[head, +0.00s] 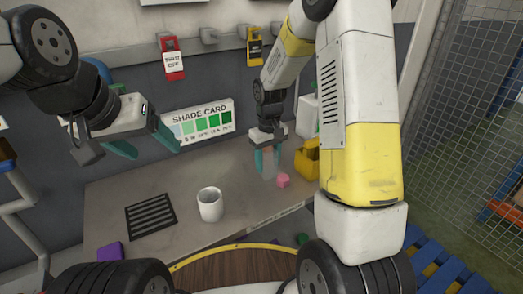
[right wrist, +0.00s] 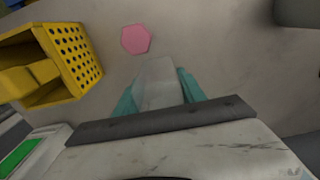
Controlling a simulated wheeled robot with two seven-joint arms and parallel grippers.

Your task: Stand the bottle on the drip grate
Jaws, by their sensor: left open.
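The drip grate (head: 150,215) is a dark slotted square lying flat on the left part of the grey counter. My right gripper (head: 267,160) points down over the counter's right part. Its teal fingers lie on both sides of a pale grey bottle (head: 268,171), which also shows between the fingers in the right wrist view (right wrist: 157,82). I cannot tell whether the bottle's base touches the counter. My left gripper (head: 150,145) is open and empty, raised in front of the wall, above and apart from the grate.
A white cup (head: 210,205) stands right of the grate. A pink hexagonal piece (head: 283,180) and a yellow perforated box (right wrist: 75,60) are close to my right gripper. A purple block (head: 110,251) is at the front left. A round wooden turntable (head: 235,268) lies in front.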

